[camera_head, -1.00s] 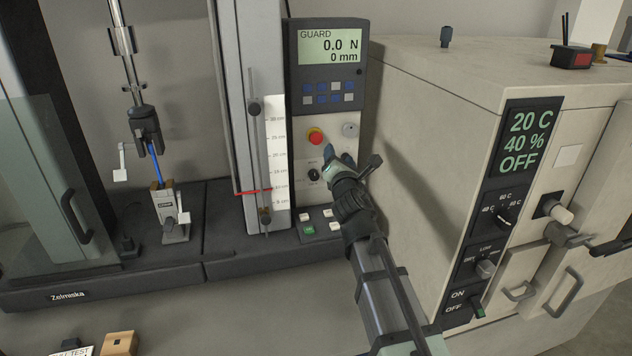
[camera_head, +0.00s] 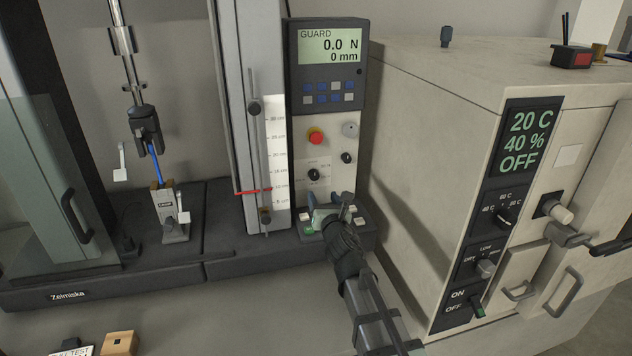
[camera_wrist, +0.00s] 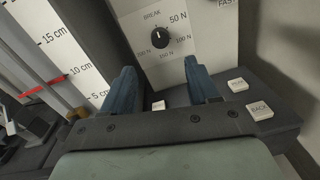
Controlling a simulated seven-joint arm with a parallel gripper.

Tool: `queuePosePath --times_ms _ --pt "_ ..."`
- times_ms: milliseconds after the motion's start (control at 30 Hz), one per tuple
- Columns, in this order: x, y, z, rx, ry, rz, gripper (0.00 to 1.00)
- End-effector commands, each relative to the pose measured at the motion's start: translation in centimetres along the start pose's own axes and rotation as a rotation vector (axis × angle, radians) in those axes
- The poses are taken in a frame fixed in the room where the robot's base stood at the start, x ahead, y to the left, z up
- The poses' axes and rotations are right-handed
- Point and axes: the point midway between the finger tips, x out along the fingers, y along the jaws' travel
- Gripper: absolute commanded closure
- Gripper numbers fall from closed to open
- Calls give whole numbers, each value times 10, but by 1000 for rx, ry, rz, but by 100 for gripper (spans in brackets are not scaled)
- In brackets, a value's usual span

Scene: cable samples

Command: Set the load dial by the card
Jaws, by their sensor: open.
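The load dial (camera_head: 314,174) is a small black knob on the light lower panel of the tester. In the wrist view the dial (camera_wrist: 160,37) has a light pointer mark and is ringed by small newton labels, with "BREAK" above; its exact setting is hard to read. My gripper (camera_head: 328,204) is open, below the dial and in front of the panel's lower keys. In the wrist view its blue fingers (camera_wrist: 160,76) are apart with nothing held, short of the dial. A card (camera_head: 72,351) ending in "TEST" is cut off at the bottom left.
A second black knob (camera_head: 346,157) and a red stop button (camera_head: 315,137) are near the dial. The display (camera_head: 332,46) reads GUARD, 0.0 N, 0 mm. A beige chamber (camera_head: 440,130) stands close on the right. A wooden block (camera_head: 119,343) lies beside the card.

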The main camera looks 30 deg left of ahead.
Motion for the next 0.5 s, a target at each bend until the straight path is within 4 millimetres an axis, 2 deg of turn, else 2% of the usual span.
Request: queuePosePath --times_ms 33,100,500 --pt "13 0 0 0 0 0 40" --pt "25 0 0 1 0 0 40" --pt "91 0 0 0 0 0 40"
